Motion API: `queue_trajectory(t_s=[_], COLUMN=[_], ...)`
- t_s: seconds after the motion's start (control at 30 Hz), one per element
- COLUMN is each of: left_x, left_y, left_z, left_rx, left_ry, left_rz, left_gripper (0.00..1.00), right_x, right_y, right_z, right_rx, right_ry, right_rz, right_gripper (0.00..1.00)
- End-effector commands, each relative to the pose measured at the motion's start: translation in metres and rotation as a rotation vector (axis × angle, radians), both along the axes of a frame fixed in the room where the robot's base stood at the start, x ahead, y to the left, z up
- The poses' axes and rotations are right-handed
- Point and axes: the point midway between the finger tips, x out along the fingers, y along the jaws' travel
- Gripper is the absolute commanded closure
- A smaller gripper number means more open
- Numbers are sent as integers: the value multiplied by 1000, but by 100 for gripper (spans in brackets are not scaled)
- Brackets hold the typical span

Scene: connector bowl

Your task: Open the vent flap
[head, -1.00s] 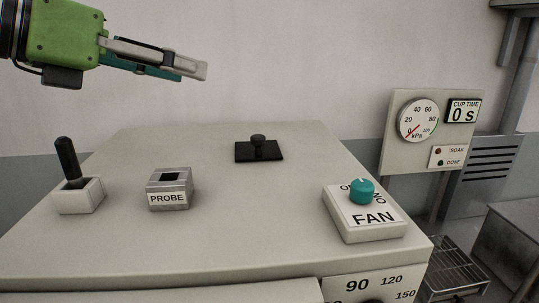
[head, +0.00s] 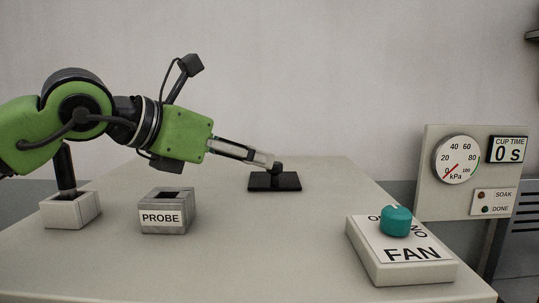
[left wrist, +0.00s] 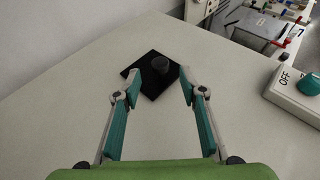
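The vent flap appears to be the black square plate (head: 262,183) with a short round black knob (head: 278,168), lying flat on the pale top of the cabinet. My left gripper (head: 269,159) reaches in from the left, its fingertips at the knob in the head view. In the left wrist view the fingers of the left gripper (left wrist: 161,76) are apart, and the knob (left wrist: 160,64) stands just beyond and between the tips. The plate (left wrist: 150,84) shows under them. I cannot tell whether a finger touches the knob. My right gripper is in neither view.
A grey PROBE block (head: 167,213) and a black lever in a white base (head: 70,212) stand at left, close under my left arm. A FAN box (head: 400,258) with a teal dial (head: 396,220) is at right. A gauge panel (head: 440,185) stands behind it.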

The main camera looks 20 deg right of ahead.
Motion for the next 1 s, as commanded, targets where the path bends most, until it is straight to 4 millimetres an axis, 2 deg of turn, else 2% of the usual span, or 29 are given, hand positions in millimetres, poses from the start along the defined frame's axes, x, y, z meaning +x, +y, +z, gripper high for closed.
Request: queue_trajectory(t_s=[0.1,0.3,0.7,0.73,0.87,1.0], left_x=[10,22,27,26,26,26], left_y=[-20,-41,-48,-47,-47,-47], left_z=[-6,-18,-23,-23,-23,-22], left_rx=[0,0,-1,-1,-1,-1], left_ry=[3,2,0,0,0,0], left_rz=[-1,0,0,0,0,0], left_gripper=[62,62,62,64,98,100], right_x=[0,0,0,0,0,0], right_y=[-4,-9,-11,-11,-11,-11], right_z=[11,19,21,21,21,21], right_rx=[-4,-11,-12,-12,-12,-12], right_ry=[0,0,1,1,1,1], right_rz=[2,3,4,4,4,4], right_gripper=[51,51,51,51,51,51])
